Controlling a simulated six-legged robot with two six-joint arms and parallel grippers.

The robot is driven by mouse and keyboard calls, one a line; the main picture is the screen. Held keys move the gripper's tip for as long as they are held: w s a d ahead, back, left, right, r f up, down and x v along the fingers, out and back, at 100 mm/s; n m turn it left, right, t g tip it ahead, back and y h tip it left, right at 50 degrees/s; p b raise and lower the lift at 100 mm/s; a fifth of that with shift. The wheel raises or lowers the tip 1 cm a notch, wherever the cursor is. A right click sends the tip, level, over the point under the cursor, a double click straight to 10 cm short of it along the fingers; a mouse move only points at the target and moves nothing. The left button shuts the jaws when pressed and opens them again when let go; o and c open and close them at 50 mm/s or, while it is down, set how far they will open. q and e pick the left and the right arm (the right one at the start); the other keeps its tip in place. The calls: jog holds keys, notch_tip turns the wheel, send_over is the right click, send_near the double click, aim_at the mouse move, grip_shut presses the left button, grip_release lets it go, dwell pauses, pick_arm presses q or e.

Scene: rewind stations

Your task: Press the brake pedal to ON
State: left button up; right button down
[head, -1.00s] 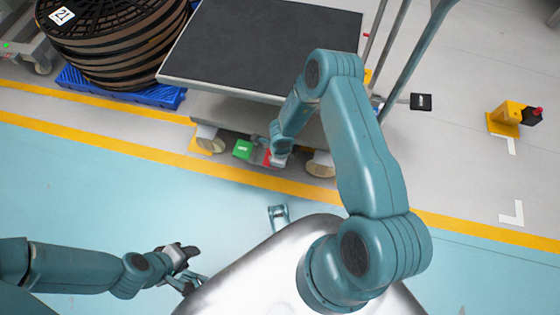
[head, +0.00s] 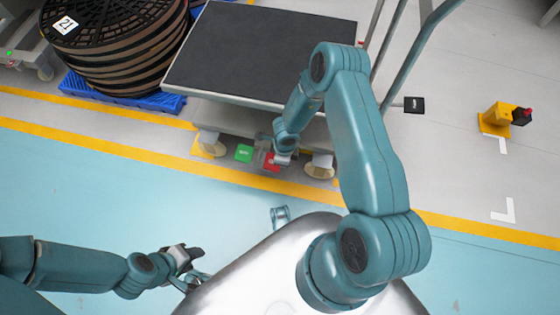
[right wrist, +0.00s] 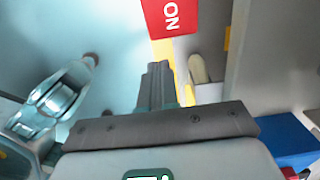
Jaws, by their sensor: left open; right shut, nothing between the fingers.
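The brake pedal's red plate (head: 271,161), marked ON in the right wrist view (right wrist: 169,18), is low on the near side of a dark-topped cart (head: 265,50). A green plate (head: 243,153) sits to its left in the head view. My right gripper (head: 283,160) is beside the red plate and partly covers it in the head view. In the right wrist view its fingers (right wrist: 157,72) are shut and empty, pointing towards the plate, with a gap between them in the picture. I cannot tell whether they touch. My left gripper (head: 192,258) is open and empty, far from the cart.
Cart wheels (head: 318,165) flank the pedal. The blue floor in front of the cart is clear.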

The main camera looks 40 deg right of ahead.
notch_tip(320, 180, up, 8)
jog(key=s+d+p, duration=0.1)
jog(key=p, duration=0.2)
jog(key=shift+s+d, duration=0.15)
jog(key=shift+s, duration=0.05)
